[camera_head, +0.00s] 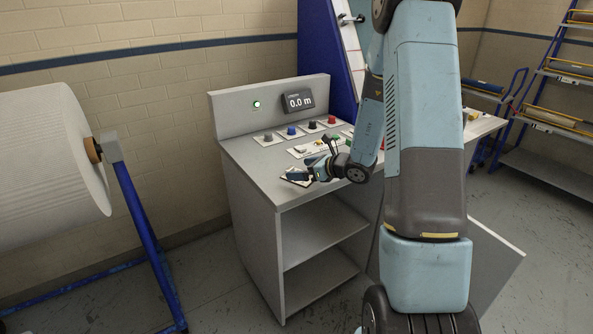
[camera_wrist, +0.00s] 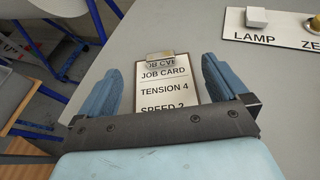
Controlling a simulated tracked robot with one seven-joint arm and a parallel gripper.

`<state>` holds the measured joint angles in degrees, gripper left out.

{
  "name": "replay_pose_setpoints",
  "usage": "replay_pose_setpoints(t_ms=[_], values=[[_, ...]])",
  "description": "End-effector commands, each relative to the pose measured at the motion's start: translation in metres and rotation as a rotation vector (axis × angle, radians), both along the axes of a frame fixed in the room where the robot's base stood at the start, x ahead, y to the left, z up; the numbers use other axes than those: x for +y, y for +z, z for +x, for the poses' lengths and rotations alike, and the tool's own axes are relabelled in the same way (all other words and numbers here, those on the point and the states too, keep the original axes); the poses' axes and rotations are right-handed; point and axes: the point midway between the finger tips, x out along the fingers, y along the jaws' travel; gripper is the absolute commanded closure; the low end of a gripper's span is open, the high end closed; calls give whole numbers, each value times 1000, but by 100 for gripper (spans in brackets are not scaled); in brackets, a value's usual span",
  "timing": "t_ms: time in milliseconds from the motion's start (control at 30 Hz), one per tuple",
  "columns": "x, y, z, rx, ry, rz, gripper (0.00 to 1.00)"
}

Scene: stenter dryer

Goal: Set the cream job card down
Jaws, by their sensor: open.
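The cream job card (camera_wrist: 166,87) has dark text reading "JOB CARD", "TENSION 4" and "SPEED 2", a brown edge and a metal clip at its top. It appears to lie on the grey console top (camera_wrist: 240,75) near the edge. My gripper (camera_wrist: 160,66) is open, with one blue finger on each side of the card and a gap visible on both sides. The card's lower end is hidden behind the gripper body. In the head view my gripper (camera_head: 308,174) is low over the console's front left part, and the card (camera_head: 296,176) shows partly beside it.
Coloured buttons (camera_head: 291,131) and a display reading 0.0 m (camera_head: 299,101) are at the console's back. A label plate (camera_wrist: 275,30) with a white switch is beyond the card. A large white roll (camera_head: 50,160) on a blue stand is at left. Open shelves are below the top.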

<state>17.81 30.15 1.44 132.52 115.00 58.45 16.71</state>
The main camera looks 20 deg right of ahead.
Motion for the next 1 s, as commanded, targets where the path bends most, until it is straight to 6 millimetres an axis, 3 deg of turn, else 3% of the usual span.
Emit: replay_pose_setpoints(t_ms=[300,567,767,1000], values=[[-37,23,-41,-1,-5,-1,0],[-49,32,-57,-2,2,-3,0],[-27,58,-72,-51,127,-78,0],[25,111,-119,-184,462,-307,0]])
